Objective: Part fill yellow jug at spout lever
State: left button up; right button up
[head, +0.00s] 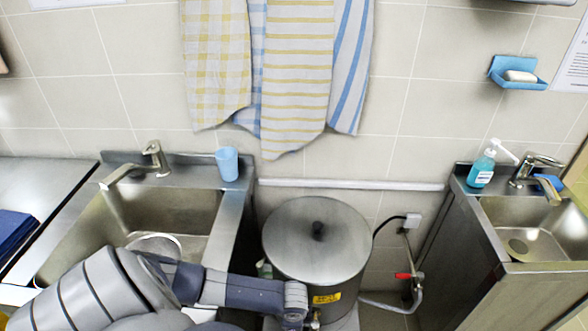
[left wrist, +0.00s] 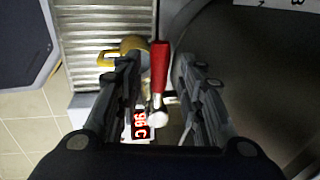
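The steel pot (head: 345,287) with a round lid stands between two sinks in the head view. A small tap part (head: 315,320) shows low on its front beside my left arm. In the left wrist view a red lever (left wrist: 159,65) stands between the two fingers of my left gripper (left wrist: 158,68). The fingers are apart, with gaps on both sides of the lever. A yellow jug (left wrist: 130,44) is partly seen beyond the left finger, over a ribbed grey surface; its contents are hidden. My right gripper is in neither view.
A red digital display (left wrist: 139,124) shows below the lever. Left and right sinks (head: 190,210) (head: 535,225) flank the pot. A blue cup (head: 227,164) stands on the left sink's ledge. A red-handled valve (head: 403,276) is on the pipe right of the pot.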

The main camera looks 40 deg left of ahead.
pick_arm(q)
notch_tip(320, 180, up, 12)
jog(key=s+d, duration=0.1)
jog(key=shift+s+d+f, duration=0.15)
jog(key=shift+s+d, duration=0.1)
jog(key=shift+s, duration=0.15)
jog(key=shift+d, duration=0.1)
dwell(0.4)
jog(key=s+d+r+n+t+h, duration=0.1)
jog(key=s+d+r+n, duration=0.15)
jog(key=d, duration=0.45)
jog(key=s+d+r+n+t+h, duration=0.1)
jog(key=d+r+h, duration=0.15)
jog(key=d, duration=0.45)
jog(key=s+a+r+n+y, duration=0.2)
jog(key=s+a+r+n, duration=0.1)
jog(key=s+a+n, duration=0.15)
notch_tip(320, 180, down, 28)
jog(key=s+f+g, duration=0.1)
jog(key=s+g, duration=0.1)
jog(key=s, duration=0.1)
jog(key=s+a+f, duration=0.3)
jog(key=s+f, duration=1)
jog(key=s, duration=0.2)
jog(key=shift+s+a+g, duration=0.15)
jog(key=shift+s+g, duration=0.1)
jog(key=shift+g, duration=0.05)
